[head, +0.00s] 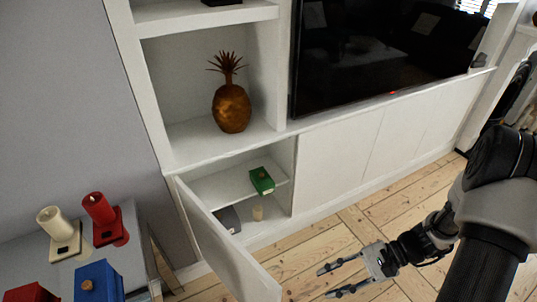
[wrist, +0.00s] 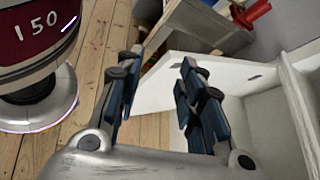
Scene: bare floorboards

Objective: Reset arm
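My gripper (head: 327,281) is at the lower right of the head view, over the floorboards and to the right of the open cabinet door (head: 228,250). Its two fingers are spread apart with nothing between them. In the wrist view, my gripper (wrist: 162,62) also shows its dark finger pads apart and empty. My arm comes in from the right edge of the head view.
A pineapple ornament (head: 231,105) stands above. A side table at left carries a red candle (head: 100,210), a cream candle (head: 54,226) and a blue box (head: 98,284).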

